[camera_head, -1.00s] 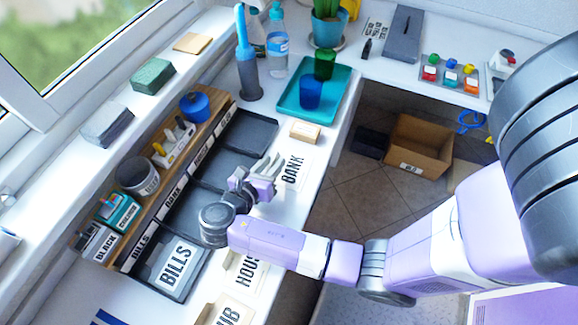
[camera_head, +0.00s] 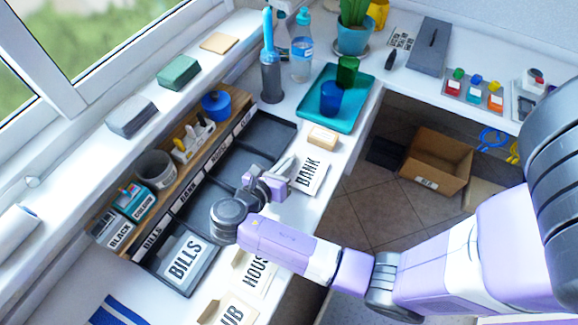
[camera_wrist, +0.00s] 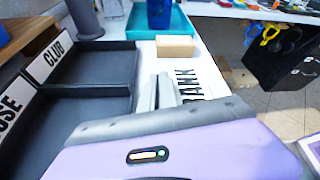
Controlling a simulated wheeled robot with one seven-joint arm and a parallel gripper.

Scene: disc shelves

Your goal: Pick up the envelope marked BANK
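The envelope marked BANK (camera_head: 308,173) is white with black letters and lies at the front edge of the white counter, right of the dark sorting tray. My gripper (camera_head: 284,168) is at its left edge, with the fingers close together and appearing to pinch that edge. In the wrist view the nearly closed fingers (camera_wrist: 164,90) stand beside the black lettering of the envelope (camera_wrist: 188,86). My gripper's body hides part of the envelope there. I cannot see a clear gap between the envelope and the counter.
A wooden block (camera_head: 322,137) lies just beyond the envelope. The dark sorting tray (camera_head: 219,166) has labelled compartments; an envelope marked BILLS (camera_head: 185,258) lies in one. The HOUSE envelope (camera_head: 256,272) and CLUB envelope (camera_head: 232,311) lie nearer. A teal tray (camera_head: 349,113) with cups stands behind.

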